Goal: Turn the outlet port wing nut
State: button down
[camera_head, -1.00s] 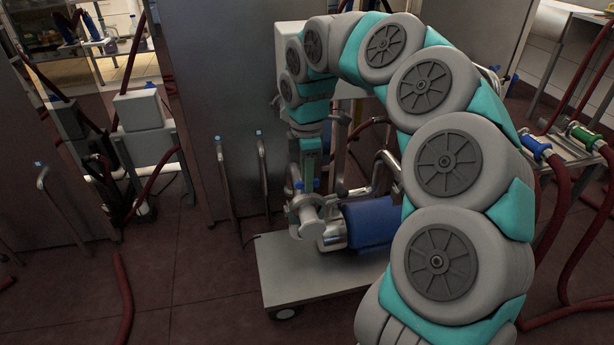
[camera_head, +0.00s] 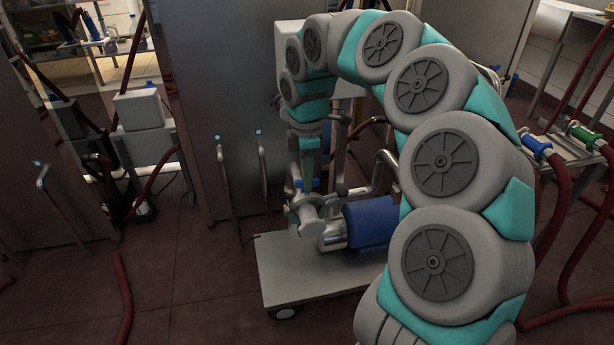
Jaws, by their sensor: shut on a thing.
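The pump (camera_head: 370,222) has a blue motor and a metal head with pipework, and it sits on a low wheeled cart (camera_head: 290,282). The outlet port (camera_head: 308,212) is at the left end of the pump head. My gripper (camera_head: 307,182) points down at this spot from above, shut on the wing nut. The fingertips are small and partly merge with the metal parts, so the exact contact is hard to see.
A red hose (camera_head: 124,295) lies on the floor at left. A table (camera_head: 575,150) with hose fittings stands at right. The floor in front of the cart is clear.

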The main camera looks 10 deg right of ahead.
jog(key=m+b, duration=0.1)
jog(key=m, duration=0.3)
jog(key=shift+f, duration=0.1)
jog(key=m+b, duration=0.1)
jog(key=m, duration=0.3)
jog(key=shift+b, duration=0.4)
jog(key=m+b, duration=0.1)
jog(key=m, duration=0.4)
jog(key=m+b, duration=0.1)
jog(key=m, duration=0.3)
jog(key=shift+m, duration=0.3)
jog(key=m, duration=0.7)
jog(key=m+p, duration=0.1)
jog(key=m, duration=0.1)
jog(key=shift+r, duration=0.25)
jog(key=m+p, duration=0.1)
jog(key=m, duration=0.3)
jog(key=shift+p, duration=0.35)
jog(key=shift+f+m+p, duration=0.1)
jog(key=shift+m+p, duration=0.65)
jog(key=shift+m, duration=1.25)
